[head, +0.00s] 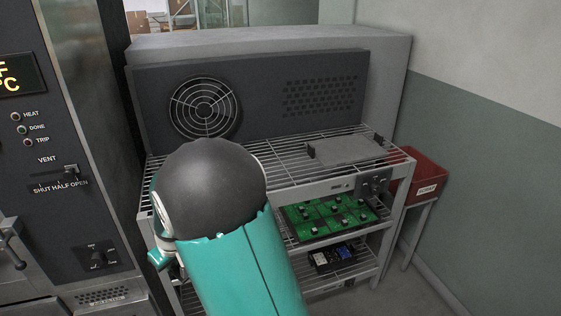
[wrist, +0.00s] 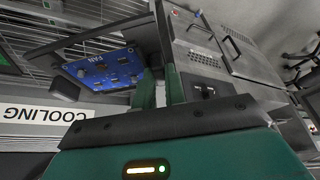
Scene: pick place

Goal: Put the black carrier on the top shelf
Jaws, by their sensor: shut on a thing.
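My gripper (wrist: 160,88) is shut on a black carrier (wrist: 95,36) in the wrist view. A blue board (wrist: 100,68) marked FAN lies in the carrier. The carrier appears tilted in this view, beside a wire rack with a COOLING label (wrist: 42,114). In the head view my arm hides the gripper's jaws and the held carrier. The top shelf (head: 285,170) is a wire grid. A grey plate (head: 350,150) with black end pieces rests on its right part; the part left of the plate is bare where visible.
A green board (head: 328,217) lies on the middle shelf, and a dark unit with blue parts (head: 335,258) on a lower one. A fan panel (head: 260,95) stands behind the top shelf. A red bin (head: 424,175) stands right, an oven-like cabinet (head: 55,160) left.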

